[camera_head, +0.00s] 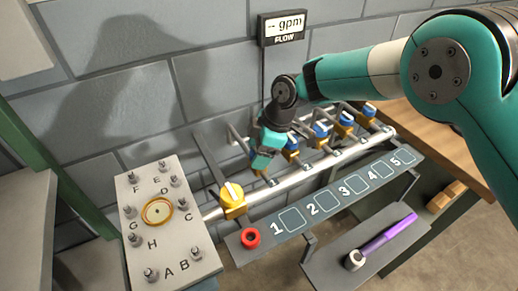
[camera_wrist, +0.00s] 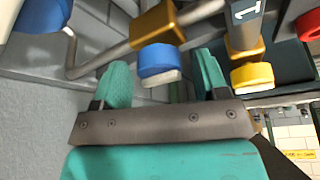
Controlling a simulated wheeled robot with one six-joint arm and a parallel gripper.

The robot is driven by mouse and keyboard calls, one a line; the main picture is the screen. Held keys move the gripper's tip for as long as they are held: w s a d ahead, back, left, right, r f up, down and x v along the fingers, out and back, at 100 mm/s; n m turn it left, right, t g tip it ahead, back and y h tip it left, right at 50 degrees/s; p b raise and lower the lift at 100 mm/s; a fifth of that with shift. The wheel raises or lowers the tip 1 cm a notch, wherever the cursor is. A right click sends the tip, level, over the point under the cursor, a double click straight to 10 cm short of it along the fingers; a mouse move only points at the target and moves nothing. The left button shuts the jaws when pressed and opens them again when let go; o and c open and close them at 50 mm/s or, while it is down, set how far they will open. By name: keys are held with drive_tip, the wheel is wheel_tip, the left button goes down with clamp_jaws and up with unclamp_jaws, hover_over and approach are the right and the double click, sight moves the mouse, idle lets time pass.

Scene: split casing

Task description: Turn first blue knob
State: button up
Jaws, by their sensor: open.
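In the wrist view a blue knob (camera_wrist: 160,60) on a brass valve body (camera_wrist: 156,22) lies between the fingertips of my gripper (camera_wrist: 163,68). The fingers are apart, with a gap visible on either side of the knob. In the head view my gripper (camera_head: 262,166) is over the pipe near panel square 1, and it seems to hide this knob. Several other blue knobs (camera_head: 292,143) stand in a row further right along the pipe. Another blue knob (camera_wrist: 42,14) shows at the top left of the wrist view.
A yellow knob (camera_head: 232,193) is on the pipe's left end; it also shows in the wrist view (camera_wrist: 252,76). The numbered panel (camera_head: 330,202) runs in front, with a red ring (camera_head: 250,238). A purple-handled tool (camera_head: 385,236) lies on the lower shelf. The grey wall is behind.

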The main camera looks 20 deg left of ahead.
drive_tip(key=c, duration=0.9)
drive_tip(key=shift+m+b, duration=0.3)
drive_tip(key=shift+m, duration=0.1)
drive_tip(key=m+b, duration=0.1)
drive_tip(key=m, duration=0.1)
drive_tip(key=m+t+b, duration=0.1)
drive_tip(key=shift+s+m+t+y, duration=0.1)
drive_tip(key=shift+m+t+y, duration=0.2)
drive_tip(key=shift+m, duration=0.1)
drive_tip(key=m+t+b, duration=0.1)
drive_tip(key=m, duration=0.3)
drive_tip(key=shift+m+t+b, duration=0.3)
drive_tip(key=shift+t+b, duration=0.1)
drive_tip(key=m, duration=0.2)
drive_tip(key=m+t+h, duration=0.1)
drive_tip(key=m, duration=0.1)
drive_tip(key=shift+s+t+b, duration=0.1)
drive_tip(key=shift+t+b, duration=0.2)
drive_tip(key=shift+b, duration=0.05)
drive_tip(key=m+t+h, duration=0.1)
drive_tip(key=m, duration=0.3)
drive_tip(key=shift+m, duration=0.3)
drive_tip(key=shift+h, duration=0.3)
